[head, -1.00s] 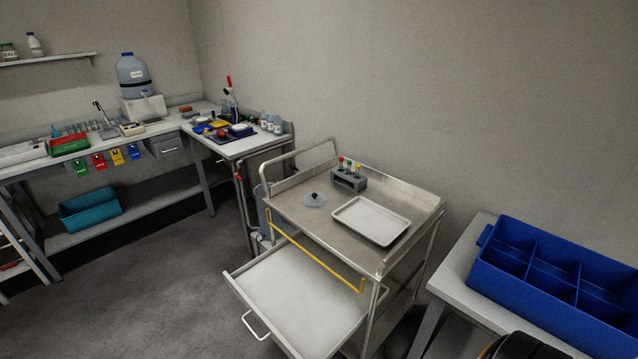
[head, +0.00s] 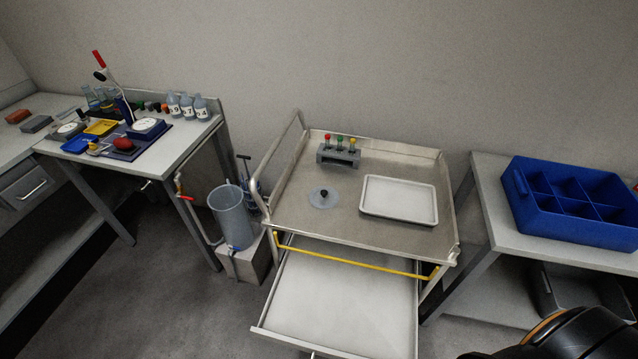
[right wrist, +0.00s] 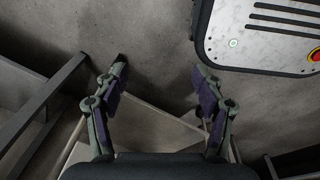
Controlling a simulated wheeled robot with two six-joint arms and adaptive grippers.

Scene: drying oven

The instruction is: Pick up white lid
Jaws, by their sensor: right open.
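A pale, see-through round lid (head: 330,203) with a black knob lies flat on the top of the metal cart (head: 290,218), left of the white tray, in the head view. My right gripper (right wrist: 160,72) shows in the right wrist view with its two fingers spread wide. Nothing is between them, and grey floor lies beyond. The lid is not in the right wrist view. My left gripper is in neither view.
A white tray (head: 399,199) and a rack with colour-capped tubes (head: 338,155) stand on the cart. Its drawer (head: 345,300) is pulled out below a yellow bar (head: 355,262). A clear cylinder (head: 231,217) stands left; a blue divided bin (head: 575,228) sits on the right table.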

